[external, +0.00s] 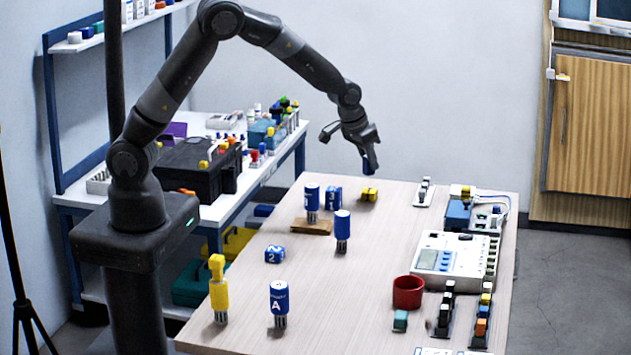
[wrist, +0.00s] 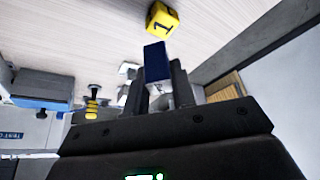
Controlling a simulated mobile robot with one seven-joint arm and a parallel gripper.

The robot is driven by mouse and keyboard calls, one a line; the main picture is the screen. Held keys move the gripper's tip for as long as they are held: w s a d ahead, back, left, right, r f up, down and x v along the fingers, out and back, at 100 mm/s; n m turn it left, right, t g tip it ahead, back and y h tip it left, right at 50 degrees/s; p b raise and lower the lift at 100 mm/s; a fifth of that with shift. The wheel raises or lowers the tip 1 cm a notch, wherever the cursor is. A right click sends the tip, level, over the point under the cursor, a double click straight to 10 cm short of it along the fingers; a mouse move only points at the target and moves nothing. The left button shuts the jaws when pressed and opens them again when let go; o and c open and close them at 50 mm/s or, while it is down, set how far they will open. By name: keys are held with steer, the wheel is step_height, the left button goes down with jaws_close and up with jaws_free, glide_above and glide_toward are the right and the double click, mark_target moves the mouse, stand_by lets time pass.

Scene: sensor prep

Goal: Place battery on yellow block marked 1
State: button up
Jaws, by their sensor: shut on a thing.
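The yellow block (external: 369,194) sits on the far part of the wooden table. In the wrist view the yellow block (wrist: 162,20) shows a black 1. My gripper (external: 369,158) is in the air above the block and shut on a dark blue battery (external: 367,168). In the wrist view the battery (wrist: 155,62) sticks out between the fingers of my gripper (wrist: 160,88), pointing toward the block, apart from it in the picture. The fingers hide part of the battery.
Blue sensors (external: 312,198) and a blue block (external: 333,195) stand left of the yellow block. Another blue sensor (external: 342,228) stands nearer. The table's middle is mostly clear.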

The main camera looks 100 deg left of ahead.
mark_target(370, 174)
steer(key=shift+a+f, duration=0.6)
steer(key=shift+a, duration=0.25)
steer(key=shift+f, duration=1.9)
steer(key=shift+f, duration=0.15)
steer(key=o, duration=1)
